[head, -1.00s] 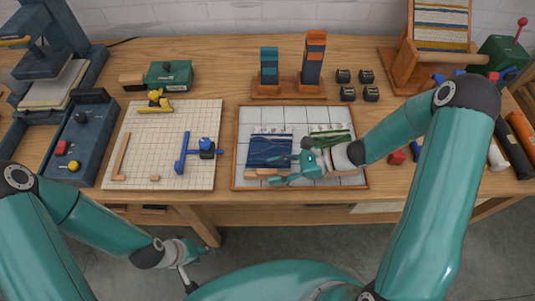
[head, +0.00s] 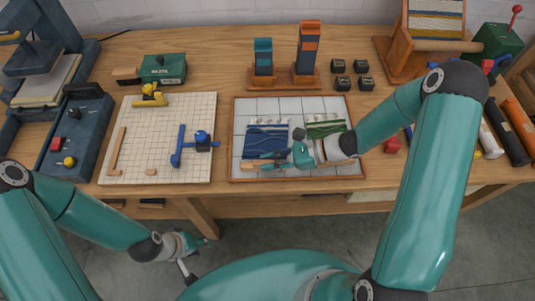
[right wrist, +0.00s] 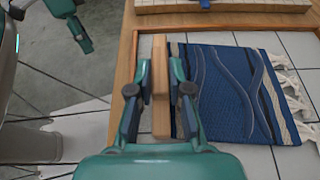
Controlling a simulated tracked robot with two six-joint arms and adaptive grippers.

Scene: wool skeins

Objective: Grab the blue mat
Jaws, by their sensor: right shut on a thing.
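The blue mat (head: 266,138) lies on the left part of a tiled board, with white fringe on its far edge and a wooden bar along its near edge. It also shows in the right wrist view (right wrist: 225,95), its surface marked by curved ridges. My right gripper (head: 268,160) is at the near edge of the mat. In the right wrist view its fingers (right wrist: 160,88) are shut on the wooden bar, one on each side. My left gripper (head: 196,244) hangs low in front of the table, away from the mat; its jaw state is unclear.
The tiled board (head: 236,112) has a wooden rim. A green mat (head: 325,122) lies right of the blue one, partly behind my right arm. A gridded board (head: 140,135) with blue and yellow tools is at left. Yarn stands (head: 262,60) and small dark blocks (head: 339,66) are behind.

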